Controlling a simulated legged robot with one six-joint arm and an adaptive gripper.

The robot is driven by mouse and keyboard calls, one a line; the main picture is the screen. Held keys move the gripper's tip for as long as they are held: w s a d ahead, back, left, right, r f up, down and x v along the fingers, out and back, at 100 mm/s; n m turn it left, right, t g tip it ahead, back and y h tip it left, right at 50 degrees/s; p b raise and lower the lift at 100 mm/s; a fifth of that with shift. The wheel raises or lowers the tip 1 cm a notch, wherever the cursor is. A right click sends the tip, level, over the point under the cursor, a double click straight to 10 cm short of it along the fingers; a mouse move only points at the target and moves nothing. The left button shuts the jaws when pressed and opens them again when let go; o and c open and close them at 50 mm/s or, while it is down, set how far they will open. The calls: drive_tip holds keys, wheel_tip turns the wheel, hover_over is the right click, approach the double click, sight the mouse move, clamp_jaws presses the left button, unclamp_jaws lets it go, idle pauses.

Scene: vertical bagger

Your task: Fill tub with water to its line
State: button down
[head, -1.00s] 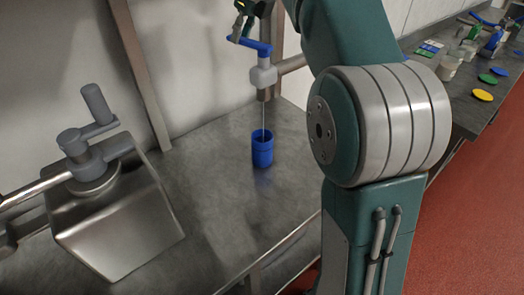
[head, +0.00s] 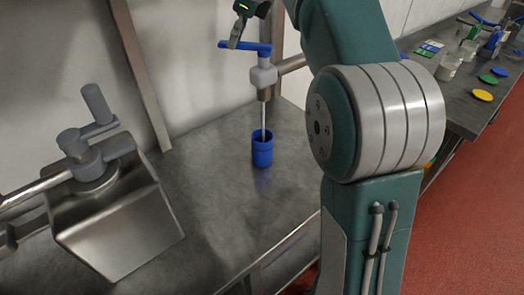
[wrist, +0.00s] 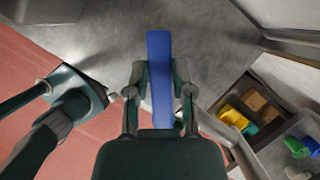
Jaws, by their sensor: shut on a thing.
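The blue tub (head: 262,152) stands upright on the metal counter under the tap spout (head: 265,94). A stream of water (head: 263,118) runs from the spout into the tub. The water level and the tub's line cannot be made out. The tap's blue lever (head: 256,46) sits on top of the grey tap body (head: 263,75). My gripper (head: 238,36) is at the lever's left end. In the wrist view, my gripper (wrist: 160,85) is shut on the blue lever (wrist: 158,50), with a finger on each side.
A metal hopper with a grey crank handle (head: 115,215) stands at the left of the counter (head: 215,190). The counter around the tub is clear. Cups and coloured lids, including a yellow lid (head: 482,95), are on the far right bench (head: 470,115). Red floor lies at right.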

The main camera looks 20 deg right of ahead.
drive_tip(key=shift+f, duration=0.2)
drive_tip(key=shift+s+a+n+g, duration=0.2)
drive_tip(key=shift+s+n+g, duration=0.35)
drive_tip(key=shift+n, duration=0.55)
drive_tip(key=shift+w, duration=0.1)
drive_tip(key=m, duration=0.1)
drive_tip(key=w+m+t, duration=0.1)
drive_tip(key=shift+d+m, duration=0.25)
drive_tip(key=shift+m, duration=0.05)
drive_tip(key=shift+w+d+m+t+h, duration=0.25)
drive_tip(key=shift+w+d+m+t, duration=0.15)
drive_tip(key=shift+m, duration=0.6)
drive_tip(key=shift+w+d+m+t+h, duration=0.25)
drive_tip(key=shift+w+m, duration=0.1)
drive_tip(key=shift+m, duration=0.65)
drive_tip(key=shift+r, duration=0.1)
idle(0.4)
